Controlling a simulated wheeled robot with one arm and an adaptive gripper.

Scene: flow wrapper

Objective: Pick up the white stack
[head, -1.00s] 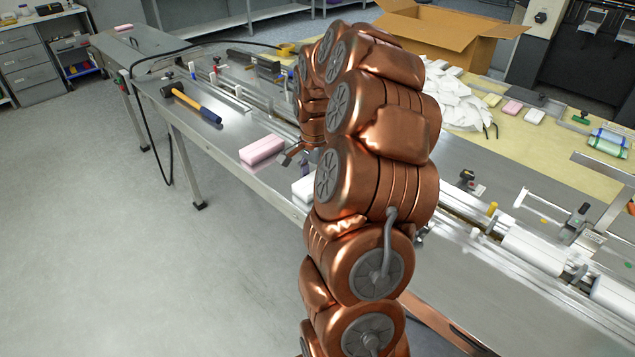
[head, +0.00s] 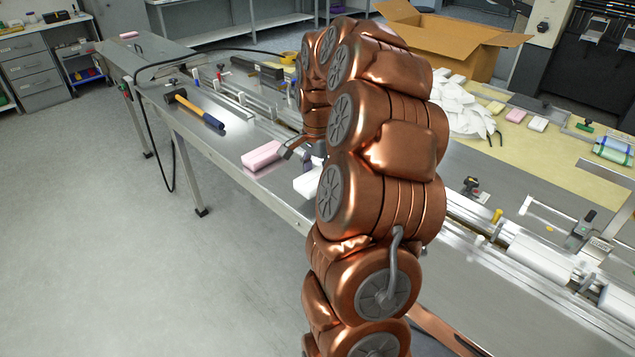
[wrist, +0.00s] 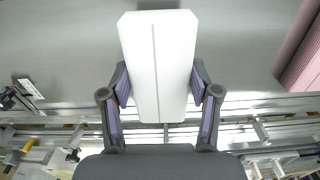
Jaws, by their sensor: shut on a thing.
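The white stack (wrist: 158,65) is a long white block with a line along its middle. In the wrist view it lies between the two fingers of my gripper (wrist: 160,85), which are closed on its long sides. In the head view the white stack (head: 307,185) shows partly at the table's front edge, with my arm hiding its right part. My gripper (head: 303,153) is just above it there, mostly hidden by the arm. The stack appears slightly raised from the steel table (head: 225,150); the gap beneath is not clear.
A pink stack (head: 261,156) lies close by on the left; it also shows in the wrist view (wrist: 303,55). A hammer (head: 195,108) lies farther left. Machine rails run behind. A white pile (head: 462,108) and a cardboard box (head: 455,42) stand at the back.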

